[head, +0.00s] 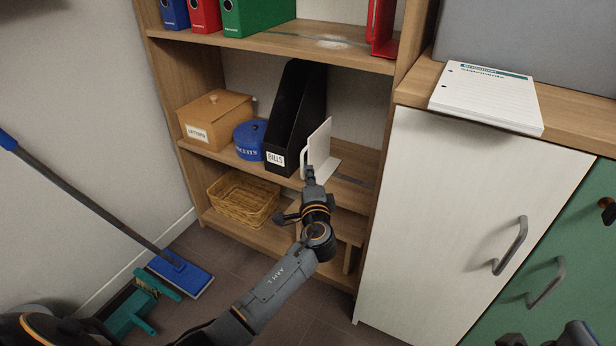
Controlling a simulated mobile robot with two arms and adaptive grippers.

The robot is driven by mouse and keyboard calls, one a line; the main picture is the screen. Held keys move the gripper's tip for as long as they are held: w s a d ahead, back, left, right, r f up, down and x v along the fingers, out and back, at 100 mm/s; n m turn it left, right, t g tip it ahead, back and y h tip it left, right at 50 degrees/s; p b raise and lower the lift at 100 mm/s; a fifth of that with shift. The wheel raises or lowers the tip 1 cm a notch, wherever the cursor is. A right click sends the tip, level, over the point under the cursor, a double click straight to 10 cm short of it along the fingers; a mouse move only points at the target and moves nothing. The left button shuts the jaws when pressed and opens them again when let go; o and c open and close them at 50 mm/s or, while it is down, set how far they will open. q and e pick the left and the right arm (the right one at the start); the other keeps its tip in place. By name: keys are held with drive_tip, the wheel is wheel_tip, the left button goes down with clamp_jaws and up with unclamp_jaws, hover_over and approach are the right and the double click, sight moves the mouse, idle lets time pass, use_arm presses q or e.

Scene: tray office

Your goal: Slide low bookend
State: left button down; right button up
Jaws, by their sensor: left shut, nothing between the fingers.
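The low bookend is a white upright plate (320,143) with a flat foot and a pale loop-shaped edge on its left. It stands on the middle shelf, just right of a black file holder (291,115) labelled BILLS. My left gripper (309,172) is shut and empty, at the front lower edge of the bookend. I cannot tell whether it touches the bookend. The gripper and wrist hide part of the shelf front. Dark parts at the bottom right edge may be my right gripper; its fingers are not clear.
A wooden box (215,118) and a blue round tin (249,140) stand left of the file holder. A grey strip (352,180) runs along the shelf right of the bookend, where there is free room. A wicker basket (243,200) sits below. A white cabinet (455,215) borders the right.

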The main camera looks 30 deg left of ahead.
use_arm(q)
drive_tip(key=shift+a, duration=0.2)
drive_tip(key=a, duration=0.4)
drive_tip(key=shift+w+a, duration=0.15)
drive_tip(key=shift+a, duration=0.2)
drive_tip(key=shift+d, duration=0.1)
